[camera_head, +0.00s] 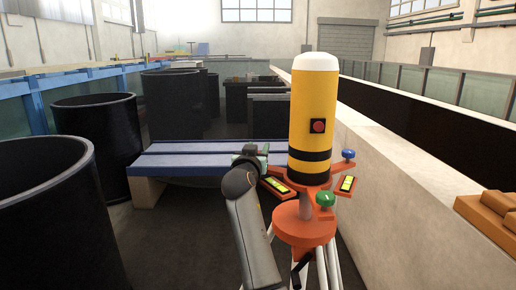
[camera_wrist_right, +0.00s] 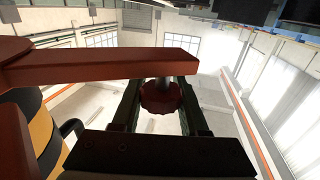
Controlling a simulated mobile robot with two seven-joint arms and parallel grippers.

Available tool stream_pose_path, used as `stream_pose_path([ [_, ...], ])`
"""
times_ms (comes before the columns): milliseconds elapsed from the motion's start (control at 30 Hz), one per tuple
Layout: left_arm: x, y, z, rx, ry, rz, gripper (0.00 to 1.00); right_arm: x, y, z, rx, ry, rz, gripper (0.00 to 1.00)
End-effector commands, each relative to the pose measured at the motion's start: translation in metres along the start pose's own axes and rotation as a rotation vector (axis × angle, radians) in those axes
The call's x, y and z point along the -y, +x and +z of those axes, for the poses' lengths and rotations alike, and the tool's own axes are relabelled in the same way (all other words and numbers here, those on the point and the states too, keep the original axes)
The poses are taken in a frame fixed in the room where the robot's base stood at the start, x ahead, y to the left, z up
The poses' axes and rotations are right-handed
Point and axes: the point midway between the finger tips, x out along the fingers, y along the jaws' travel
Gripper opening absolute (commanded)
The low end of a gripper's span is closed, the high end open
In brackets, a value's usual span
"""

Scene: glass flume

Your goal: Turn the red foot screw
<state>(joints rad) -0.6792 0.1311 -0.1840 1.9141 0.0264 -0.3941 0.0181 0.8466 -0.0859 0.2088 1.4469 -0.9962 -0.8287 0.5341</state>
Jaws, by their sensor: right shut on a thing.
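The red foot screw (camera_wrist_right: 161,97) is a dark red scalloped knob under one orange arm of the instrument base, seen in the right wrist view. My right gripper (camera_wrist_right: 160,108) has a finger on each side of it and is shut on it. In the head view my right gripper (camera_head: 250,158) is at the left of the base, and the red screw is hidden there. The yellow instrument (camera_head: 312,110) with black bands and a white cap stands upright on its orange base (camera_head: 304,226). My left gripper is not in view.
A blue bench (camera_head: 190,160) lies behind my right gripper. Black tubs (camera_head: 45,215) stand left. A pale wall (camera_head: 420,185) runs close at right.

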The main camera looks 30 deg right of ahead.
Motion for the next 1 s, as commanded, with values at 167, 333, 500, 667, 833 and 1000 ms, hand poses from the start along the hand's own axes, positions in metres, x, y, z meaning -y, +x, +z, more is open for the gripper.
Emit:
stream_pose_path([
  [167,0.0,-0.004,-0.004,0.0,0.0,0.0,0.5,0.001,0.0,-0.002,-0.002,0.001,-0.091,0.0],
  [333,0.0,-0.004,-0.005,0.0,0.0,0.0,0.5,0.004,0.0,-0.001,-0.004,-0.001,-0.201,0.0],
  [500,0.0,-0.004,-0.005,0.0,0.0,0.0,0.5,0.007,-0.001,-0.001,-0.005,-0.004,-0.306,0.0],
  [667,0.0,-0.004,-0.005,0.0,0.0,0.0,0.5,0.01,-0.002,-0.001,-0.004,-0.005,-0.39,0.0],
  [833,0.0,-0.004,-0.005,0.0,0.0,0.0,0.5,0.013,-0.003,-0.001,-0.003,-0.004,-0.452,0.0],
  [1000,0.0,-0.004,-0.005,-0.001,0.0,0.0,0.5,0.014,-0.003,-0.001,-0.003,-0.003,-0.484,0.0],
])
